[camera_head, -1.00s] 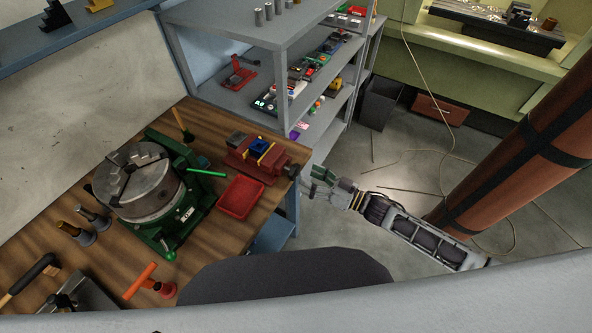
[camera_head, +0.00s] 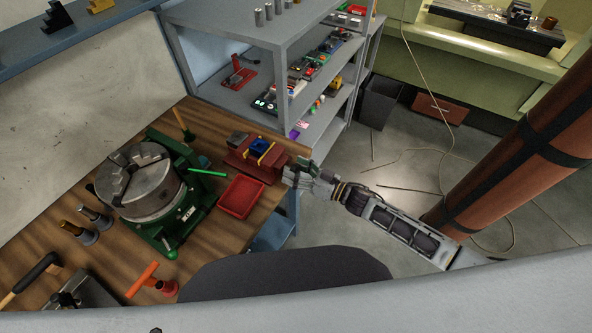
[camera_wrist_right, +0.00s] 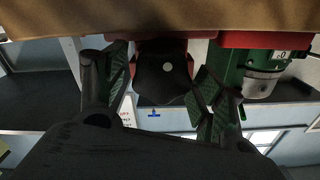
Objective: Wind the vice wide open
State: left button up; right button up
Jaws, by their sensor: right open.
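The red vice (camera_head: 243,163) stands at the right end of the wooden workbench, with a blue block (camera_head: 259,147) between its yellow-edged jaws. My right gripper (camera_head: 298,173) is at the vice's right end, just off the bench edge, and hides the dark end piece there. In the right wrist view, a dark round knob (camera_wrist_right: 167,77) with a pale dot sits between the two green-padded fingers of the open gripper (camera_wrist_right: 162,88). Red vice body (camera_wrist_right: 172,46) shows behind the knob. I cannot tell whether either finger touches it. My left gripper is not in view.
A red tray (camera_head: 241,197) lies in front of the vice. A green-based chuck (camera_head: 150,190) with a green handle stands to its left. A grey shelf unit (camera_head: 225,84) is behind. The floor right of the bench has a loose cable (camera_head: 440,120).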

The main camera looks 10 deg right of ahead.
jog(key=c, duration=1)
jog(key=shift+n, duration=0.6)
jog(key=shift+s+n, duration=0.1)
jog(key=shift+n, duration=1.1)
jog(key=shift+a+n, duration=0.1)
jog(key=shift+n, duration=1.6)
jog(key=o, duration=1)
